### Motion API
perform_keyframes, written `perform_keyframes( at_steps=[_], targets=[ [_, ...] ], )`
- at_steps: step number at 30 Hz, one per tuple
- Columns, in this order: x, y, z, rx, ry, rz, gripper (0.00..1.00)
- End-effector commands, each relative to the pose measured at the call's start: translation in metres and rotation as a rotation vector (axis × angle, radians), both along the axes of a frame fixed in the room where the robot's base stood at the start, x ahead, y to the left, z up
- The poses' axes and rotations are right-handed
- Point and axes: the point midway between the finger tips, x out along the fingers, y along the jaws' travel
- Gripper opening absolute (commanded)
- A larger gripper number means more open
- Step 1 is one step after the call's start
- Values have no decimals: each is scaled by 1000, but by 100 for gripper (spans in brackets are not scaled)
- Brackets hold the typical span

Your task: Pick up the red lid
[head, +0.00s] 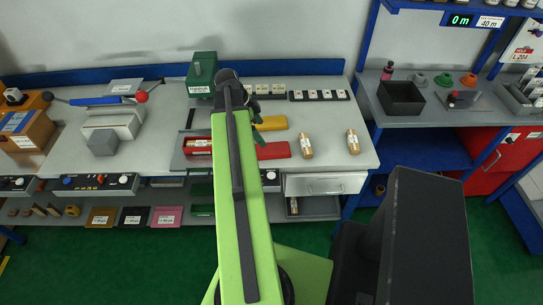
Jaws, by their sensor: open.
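The red lid (273,151) lies on the grey bench top, just right of my green arm, and looks flat and reddish. Part of its left side is hidden behind the arm. My gripper (259,133), dark and partly hidden by the arm, is open above the bench, near the far left edge of the lid. I see nothing held in it.
A yellow flat piece (271,123) lies just beyond the red lid. A green box (202,75) stands behind. A black bin (401,98) sits on the right bench.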

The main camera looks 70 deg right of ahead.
Motion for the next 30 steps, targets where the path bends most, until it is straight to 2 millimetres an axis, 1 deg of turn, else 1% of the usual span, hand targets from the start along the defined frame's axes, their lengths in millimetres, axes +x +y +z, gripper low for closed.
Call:
perform_keyframes(
  at_steps=[1,6,9,14,17,21,24,30],
  targets=[
    [-5,-2,-22,0,0,-1,96],
    [-17,-8,-54,0,0,-1,96],
    [-21,-10,-59,1,0,0,96],
    [-22,-11,-58,1,0,0,96],
    [-25,-13,-70,1,0,0,96],
    [-32,-19,-95,0,0,-1,96],
    [-37,-21,-107,0,0,-1,96],
    [-39,-22,-104,1,0,0,96]
  ],
)
